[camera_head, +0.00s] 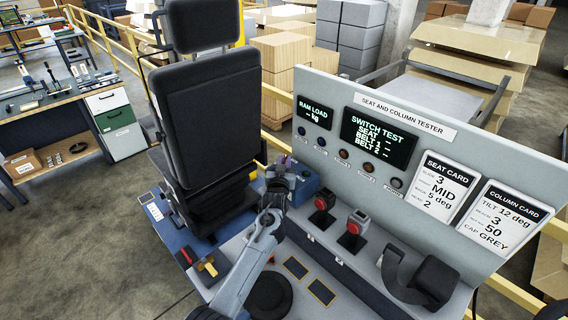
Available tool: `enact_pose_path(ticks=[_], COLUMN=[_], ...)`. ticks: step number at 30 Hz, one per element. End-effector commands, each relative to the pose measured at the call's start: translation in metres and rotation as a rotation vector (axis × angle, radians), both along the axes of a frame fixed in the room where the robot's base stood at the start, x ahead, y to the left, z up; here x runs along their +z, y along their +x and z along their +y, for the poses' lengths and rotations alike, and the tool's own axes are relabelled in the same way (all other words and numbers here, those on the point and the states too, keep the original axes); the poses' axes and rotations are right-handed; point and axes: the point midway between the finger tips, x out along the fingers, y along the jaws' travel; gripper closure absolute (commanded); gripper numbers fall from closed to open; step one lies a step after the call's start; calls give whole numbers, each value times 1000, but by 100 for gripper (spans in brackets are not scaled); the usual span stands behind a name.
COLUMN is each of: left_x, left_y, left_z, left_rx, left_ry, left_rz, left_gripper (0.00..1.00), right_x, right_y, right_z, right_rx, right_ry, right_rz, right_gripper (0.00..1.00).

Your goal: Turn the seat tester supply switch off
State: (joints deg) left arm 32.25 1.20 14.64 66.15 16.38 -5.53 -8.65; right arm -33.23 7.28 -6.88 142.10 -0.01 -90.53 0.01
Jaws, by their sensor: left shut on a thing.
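My left gripper (284,176) is beside a small blue box (305,187) on the tester bench, between the black seat and the grey panel. It is shut on a small part at the left side of this box, which I take to be the supply switch. The fingers hide the part, so its position cannot be read. The tester panel (330,160) is lit: the switch test display (379,138) reads SEAT, BELT 1 and BELT 2 with dashes, and the ram load display (315,112) shows a dash. My right gripper is not in view.
The black seat (210,120) stands close left of the gripper. Two red-topped units (322,208) (352,230) and a black curved part (430,283) stand before the panel. Cards hang on the panel's right.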

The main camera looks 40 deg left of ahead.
Motion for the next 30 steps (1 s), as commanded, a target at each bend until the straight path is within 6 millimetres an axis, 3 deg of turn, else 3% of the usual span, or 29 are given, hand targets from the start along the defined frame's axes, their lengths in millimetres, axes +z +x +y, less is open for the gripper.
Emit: enact_pose_path(ticks=[6,7,10,23,30], left_x=[-1,-1,-1,-1,-1], left_y=[0,0,0,-5,-29], left_z=[0,0,0,-3,-17], left_rx=[-1,-1,-1,-1,-1], left_ry=[-1,-1,0,0,0], left_rz=[3,3,2,1,2], left_gripper=[100,77,62,61,61], right_x=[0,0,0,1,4], right_y=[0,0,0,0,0], right_z=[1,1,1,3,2], right_rx=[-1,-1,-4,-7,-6], right_ry=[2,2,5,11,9], right_rz=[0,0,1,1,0], right_gripper=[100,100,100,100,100])
